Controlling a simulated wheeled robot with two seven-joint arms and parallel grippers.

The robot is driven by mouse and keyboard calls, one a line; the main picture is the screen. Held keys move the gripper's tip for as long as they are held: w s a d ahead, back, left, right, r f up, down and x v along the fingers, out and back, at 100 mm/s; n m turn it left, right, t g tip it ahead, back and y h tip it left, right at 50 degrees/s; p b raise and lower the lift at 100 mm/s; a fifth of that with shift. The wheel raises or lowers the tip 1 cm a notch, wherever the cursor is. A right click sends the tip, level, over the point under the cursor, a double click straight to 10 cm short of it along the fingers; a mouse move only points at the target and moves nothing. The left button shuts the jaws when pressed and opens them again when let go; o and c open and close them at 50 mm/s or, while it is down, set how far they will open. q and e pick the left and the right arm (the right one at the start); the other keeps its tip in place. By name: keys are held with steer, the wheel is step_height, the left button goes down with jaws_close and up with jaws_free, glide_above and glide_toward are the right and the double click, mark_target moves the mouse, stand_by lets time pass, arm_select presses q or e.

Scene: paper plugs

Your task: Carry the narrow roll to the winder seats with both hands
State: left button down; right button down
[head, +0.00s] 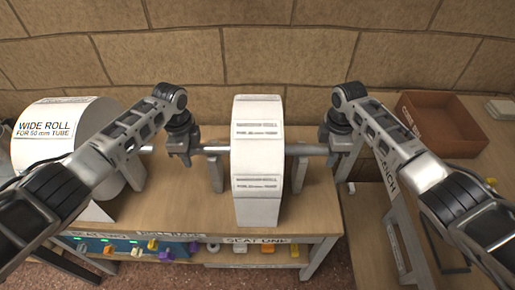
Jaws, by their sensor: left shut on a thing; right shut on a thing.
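The narrow roll (257,150), white with printed labels, is on a grey metal shaft (215,150) in the middle of the head view. My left gripper (184,152) is shut on the shaft's left end, and my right gripper (336,149) is shut on its right end. The shaft looks about level. Grey winder seat posts (215,174) and (298,174) stand on either side of the roll, above the "SEAT ONE" label (257,240). The shaft lies over them; I cannot tell whether it rests in them.
A wide white roll (50,118) stands at the left, near another grey post (133,176). Several coloured plugs (194,247) are below the front edge of the wooden bench (185,215). A brown open box (445,122) is at the right. A brick wall closes the back.

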stand_by(0.4)
arm_select(q)
steer(key=shift+w+r, duration=0.1)
steer(key=shift+r, duration=0.15)
arm_select(e)
steer(key=shift+w+r, duration=0.15)
steer(key=shift+r, duration=0.1)
